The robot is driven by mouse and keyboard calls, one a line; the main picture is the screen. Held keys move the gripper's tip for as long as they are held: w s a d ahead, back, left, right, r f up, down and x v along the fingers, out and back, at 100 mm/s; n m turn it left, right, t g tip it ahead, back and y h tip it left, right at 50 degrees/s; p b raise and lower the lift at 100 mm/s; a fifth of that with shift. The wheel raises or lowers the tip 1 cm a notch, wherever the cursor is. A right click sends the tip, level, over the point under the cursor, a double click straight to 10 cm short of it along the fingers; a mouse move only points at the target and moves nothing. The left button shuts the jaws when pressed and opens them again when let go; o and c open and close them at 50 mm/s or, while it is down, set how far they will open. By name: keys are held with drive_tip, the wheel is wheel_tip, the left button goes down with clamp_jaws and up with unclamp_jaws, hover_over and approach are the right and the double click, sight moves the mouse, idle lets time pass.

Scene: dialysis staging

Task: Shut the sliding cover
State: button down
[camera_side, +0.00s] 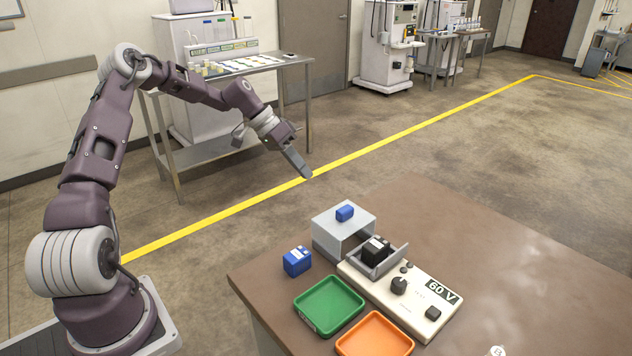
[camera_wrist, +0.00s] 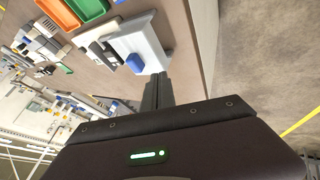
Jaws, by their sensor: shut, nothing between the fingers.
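A grey box-shaped cover (camera_side: 330,238) with a blue block (camera_side: 345,213) on top stands at the back left of a cream control panel (camera_side: 415,303). Beside it, to the right, a grey open-topped compartment (camera_side: 398,257) holds a black block (camera_side: 375,249), which is uncovered. In the wrist view the cover (camera_wrist: 153,52) and its blue block (camera_wrist: 135,62) lie just beyond my fingertips. My gripper (camera_side: 308,174) is shut and empty, in the air above and behind the cover, apart from it. Its fingers also show in the wrist view (camera_wrist: 158,86).
A green tray (camera_side: 303,315) and an orange tray (camera_side: 346,347) lie in front. The panel has knobs and a "60 V" label. The table's right side is mostly clear.

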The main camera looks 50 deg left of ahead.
sight(332, 212)
drive_tip(key=x, duration=0.7)
drive_tip(key=shift+w+d+f, duration=0.1)
drive_tip(key=shift+d+f, duration=0.15)
drive_tip(key=shift+f, duration=0.05)
drive_tip(key=d, duration=0.3)
drive_tip(key=shift+w+d+f, duration=0.1)
drive_tip(key=shift+d+f, duration=0.05)
drive_tip(key=shift+d, duration=0.45)
